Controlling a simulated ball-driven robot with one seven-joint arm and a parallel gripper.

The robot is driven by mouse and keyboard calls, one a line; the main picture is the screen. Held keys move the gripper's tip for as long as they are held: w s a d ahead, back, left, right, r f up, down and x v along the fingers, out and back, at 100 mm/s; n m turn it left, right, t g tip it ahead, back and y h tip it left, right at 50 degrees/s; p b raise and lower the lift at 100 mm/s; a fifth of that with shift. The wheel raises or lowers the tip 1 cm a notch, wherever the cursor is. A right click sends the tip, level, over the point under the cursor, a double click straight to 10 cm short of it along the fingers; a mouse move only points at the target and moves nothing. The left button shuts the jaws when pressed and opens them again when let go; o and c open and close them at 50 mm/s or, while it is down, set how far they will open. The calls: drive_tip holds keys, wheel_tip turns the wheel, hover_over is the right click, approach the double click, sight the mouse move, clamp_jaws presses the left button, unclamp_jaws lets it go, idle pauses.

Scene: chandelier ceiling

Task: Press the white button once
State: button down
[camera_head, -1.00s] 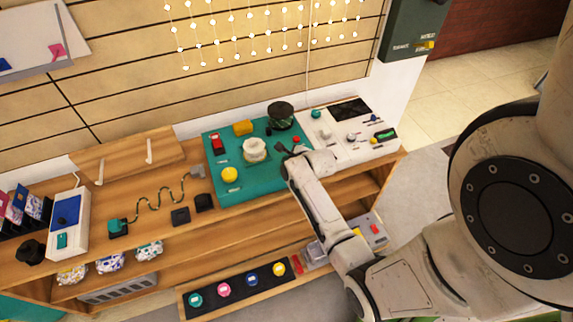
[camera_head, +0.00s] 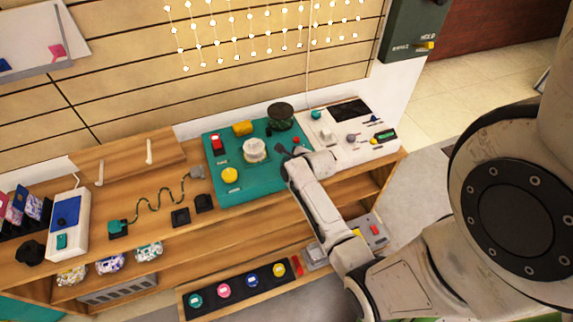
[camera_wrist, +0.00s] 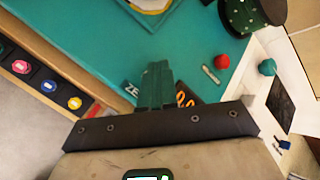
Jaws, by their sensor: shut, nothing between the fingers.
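A white many-sided piece (camera_head: 255,150), likely the white button, stands up from the teal board (camera_head: 238,196) on the wooden bench. My gripper (camera_head: 283,150) is just right of it, above the board, with a small gap in the picture. In the wrist view my shut, empty fingers (camera_wrist: 157,70) point down over the teal board (camera_wrist: 95,30). Dark labels with partly hidden lettering show beside the fingertips. A pale, yellow-edged piece is cut off at the top of that view; I cannot tell whether it is the button. Contact with the board cannot be told.
The board also holds a red switch (camera_head: 216,143), a yellow block (camera_head: 243,128), a yellow round button (camera_head: 230,175) and a dark green cylinder (camera_head: 281,116). A red ball (camera_wrist: 222,62) is right of my fingers. A white panel (camera_head: 372,150) adjoins the board's right side.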

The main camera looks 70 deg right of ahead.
drive_tip(key=shift+r+p, duration=0.7)
drive_tip(key=shift+r, duration=0.1)
wheel_tip(320, 180, up, 5)
drive_tip(key=p, duration=0.5)
idle(0.7)
